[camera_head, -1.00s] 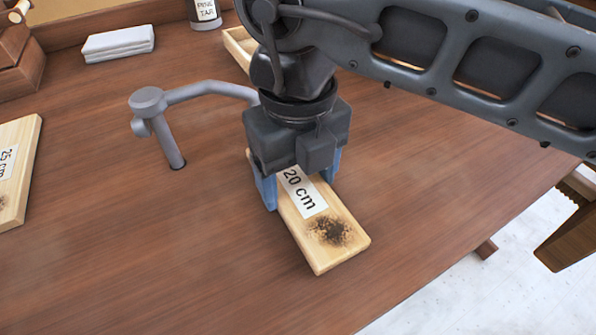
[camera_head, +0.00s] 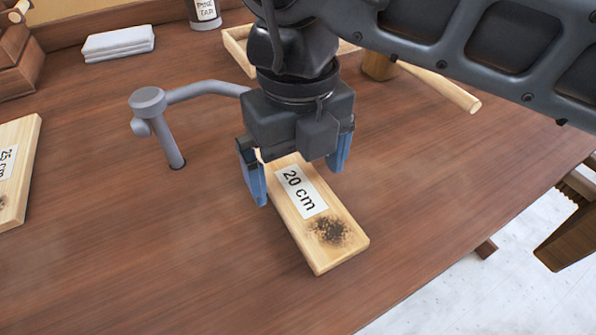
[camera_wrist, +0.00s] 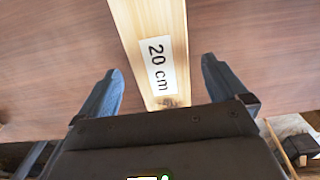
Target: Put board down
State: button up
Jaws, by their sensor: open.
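The board labelled "20 cm" (camera_head: 330,215) lies flat on the brown workbench (camera_head: 200,270), with a dark burnt-looking patch near its front end. My gripper (camera_head: 300,180) is open above its far part, one blue finger off each side with gaps between. The wrist view shows the board (camera_wrist: 150,25) running between the two spread fingers of my gripper (camera_wrist: 162,85), touching neither. The board's far end is partly hidden behind my gripper in the head view.
A grey metal holdfast (camera_head: 170,125) stands in the bench left of my gripper. Another board labelled "25 cm" (camera_head: 20,150) lies at the left edge. A mallet (camera_head: 440,85), a wooden tray (camera_head: 235,50), a folded cloth (camera_head: 118,44) and a tar bottle (camera_head: 204,12) are farther back.

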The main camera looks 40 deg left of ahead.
aim_at(297, 186)
notch_tip(297, 186, up, 10)
jog(key=shift+r, duration=0.15)
dwell(0.3)
